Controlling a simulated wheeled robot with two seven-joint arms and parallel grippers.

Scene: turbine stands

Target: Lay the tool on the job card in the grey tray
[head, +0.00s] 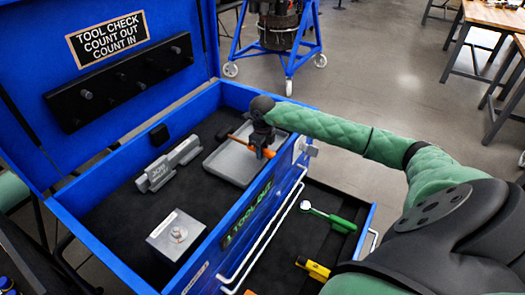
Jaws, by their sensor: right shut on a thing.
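The grey tray (229,171) lies inside the blue tool chest, toward its far right corner. My right gripper (262,150) reaches in from the right and points down over the tray's right side. It is shut on an orange-handled tool (240,141), whose dark end sticks out to the left over the tray's far edge. I cannot tell whether the tool touches the tray. No job card can be made out in the tray; the gripper and tool cover part of it. My left gripper is not in view.
A grey metal tool (168,165) and a silver block (177,236) lie on the chest's dark floor. The chest's blue wall (240,212) stands in front. An open drawer below holds a green-handled tool (330,217) and a yellow tool (313,268). The lid stands open behind.

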